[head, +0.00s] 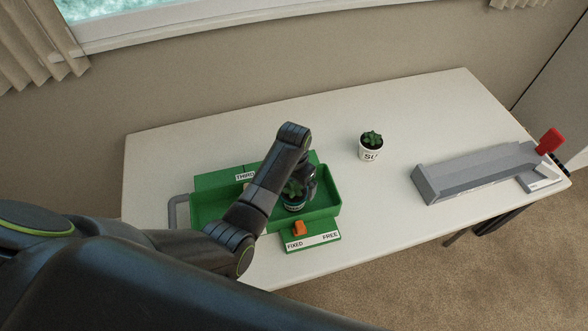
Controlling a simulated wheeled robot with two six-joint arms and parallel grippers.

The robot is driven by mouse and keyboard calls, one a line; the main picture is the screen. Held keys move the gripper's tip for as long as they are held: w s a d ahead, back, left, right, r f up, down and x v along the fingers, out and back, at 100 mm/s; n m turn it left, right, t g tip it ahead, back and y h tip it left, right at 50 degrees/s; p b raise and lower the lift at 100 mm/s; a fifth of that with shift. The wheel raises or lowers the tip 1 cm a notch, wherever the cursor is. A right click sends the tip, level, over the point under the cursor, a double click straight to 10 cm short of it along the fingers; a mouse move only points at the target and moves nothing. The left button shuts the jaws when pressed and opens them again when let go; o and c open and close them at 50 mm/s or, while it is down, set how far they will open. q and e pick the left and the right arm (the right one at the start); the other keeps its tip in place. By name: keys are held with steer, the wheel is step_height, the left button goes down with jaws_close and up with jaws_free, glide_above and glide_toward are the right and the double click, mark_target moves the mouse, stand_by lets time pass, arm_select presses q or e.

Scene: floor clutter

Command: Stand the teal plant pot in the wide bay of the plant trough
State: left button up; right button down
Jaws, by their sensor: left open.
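The green plant trough (327,208) stands on the white table, with a grey handle at its left end and a label reading "THIRD" on its back edge. The teal plant pot (293,206), with a green succulent in it, is upright inside the right part of the trough. My left gripper (303,193) is open, pointing down into the trough close beside the pot. My left arm covers the middle of the trough, so any divider there is hidden. Whether the fingers touch the pot is unclear. My right gripper is not in view.
An orange knob (299,228) sits on a green plate marked "FIXED" and "FREE" at the trough's front. A white pot with a succulent (370,153) stands behind right. A grey channel (476,171) with a red flag (550,140) lies at the right. The table between is clear.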

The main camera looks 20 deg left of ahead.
arm_select(q)
step_height(320, 180, up, 6)
steer(key=shift+r, duration=0.25)
stand_by(0.5)
